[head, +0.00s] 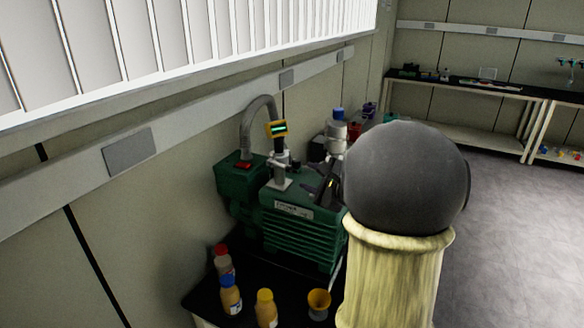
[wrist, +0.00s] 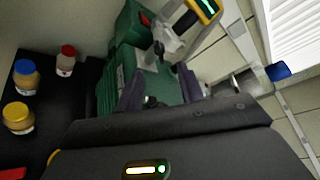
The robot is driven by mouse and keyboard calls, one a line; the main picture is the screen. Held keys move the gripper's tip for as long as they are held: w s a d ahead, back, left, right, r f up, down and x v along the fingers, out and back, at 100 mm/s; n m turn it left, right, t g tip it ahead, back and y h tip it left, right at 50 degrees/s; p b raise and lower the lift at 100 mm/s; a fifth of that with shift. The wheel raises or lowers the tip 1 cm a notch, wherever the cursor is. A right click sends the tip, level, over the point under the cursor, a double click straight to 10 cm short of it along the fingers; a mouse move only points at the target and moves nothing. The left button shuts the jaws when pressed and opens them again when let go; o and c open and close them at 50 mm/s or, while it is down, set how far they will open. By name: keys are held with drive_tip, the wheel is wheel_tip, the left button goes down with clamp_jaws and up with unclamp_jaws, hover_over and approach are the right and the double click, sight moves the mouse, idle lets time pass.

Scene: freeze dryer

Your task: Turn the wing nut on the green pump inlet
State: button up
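The green pump (head: 302,222) stands on a dark bench, and it also fills the upper middle of the wrist view (wrist: 125,60). Its metal inlet (head: 281,172) rises from the top, below a yellow gauge (head: 277,129) with a lit green display. In the wrist view the inlet (wrist: 176,42) lies just beyond my fingertips. A small dark part (wrist: 158,47) sits on the inlet's side; I cannot tell whether it is the wing nut. My gripper (wrist: 160,76) is open, its two fingers apart with no object clearly between them. In the head view my arm partly hides my gripper (head: 328,186), right of the inlet.
A grey hose (head: 255,118) arches from the pump's back. A white bottle (head: 337,132) stands behind. The wall is close at left.

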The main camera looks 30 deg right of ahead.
sight(292, 171)
drive_tip(key=p+x, duration=0.2)
drive_tip(key=x, duration=0.7)
drive_tip(key=shift+s, duration=0.1)
clamp_jaws()
